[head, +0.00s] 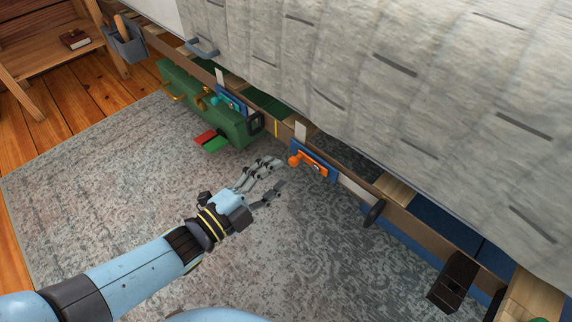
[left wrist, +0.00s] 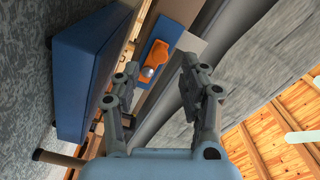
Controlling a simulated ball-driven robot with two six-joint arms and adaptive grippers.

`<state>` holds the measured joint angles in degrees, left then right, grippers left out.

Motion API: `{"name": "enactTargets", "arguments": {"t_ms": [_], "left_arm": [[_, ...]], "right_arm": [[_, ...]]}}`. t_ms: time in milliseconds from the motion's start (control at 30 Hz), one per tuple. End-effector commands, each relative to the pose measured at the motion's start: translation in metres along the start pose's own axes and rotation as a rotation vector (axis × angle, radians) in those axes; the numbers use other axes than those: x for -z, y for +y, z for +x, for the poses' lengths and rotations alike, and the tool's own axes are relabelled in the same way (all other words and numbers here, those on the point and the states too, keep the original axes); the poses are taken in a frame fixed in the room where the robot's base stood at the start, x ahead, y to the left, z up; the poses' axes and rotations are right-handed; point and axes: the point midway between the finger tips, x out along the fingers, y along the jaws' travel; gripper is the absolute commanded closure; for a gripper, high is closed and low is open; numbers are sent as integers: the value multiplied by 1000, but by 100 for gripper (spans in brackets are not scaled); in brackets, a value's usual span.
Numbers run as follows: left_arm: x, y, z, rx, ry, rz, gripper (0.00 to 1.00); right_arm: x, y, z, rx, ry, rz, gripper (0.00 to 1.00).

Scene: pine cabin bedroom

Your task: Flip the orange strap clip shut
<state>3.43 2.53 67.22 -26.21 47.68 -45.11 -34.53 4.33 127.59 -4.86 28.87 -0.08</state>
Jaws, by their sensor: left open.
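The orange strap clip (head: 313,167) sits on a blue plate (head: 325,157) on the wooden side rail of the bed, with a round orange knob at its left end. The orange clip (left wrist: 157,57) also shows in the left wrist view on its blue plate, beyond the fingers, with a grey ball at its lower end. I cannot tell how far the clip stands open. My left gripper (head: 281,172) is open and empty, just left of the clip and apart from it. In the left wrist view the fingers (left wrist: 160,68) frame the clip. My right gripper is not in view.
A similar teal clip (head: 216,99) is farther left on the rail. A grey blanket (head: 390,80) hangs above the rail. The rug in front is mostly clear.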

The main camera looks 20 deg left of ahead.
Motion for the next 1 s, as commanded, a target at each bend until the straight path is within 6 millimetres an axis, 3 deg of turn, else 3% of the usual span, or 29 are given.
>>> {"name": "enactTargets", "arguments": {"t_ms": [200, 400, 1000], "left_arm": [[0, 1, -48, -3, -1, -1, 57], [0, 0, -70, -1, 0, 0, 57], [0, 0, -72, 0, 0, 0, 57]], "right_arm": [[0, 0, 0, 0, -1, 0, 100], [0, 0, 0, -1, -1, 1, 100], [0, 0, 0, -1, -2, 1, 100]]}}
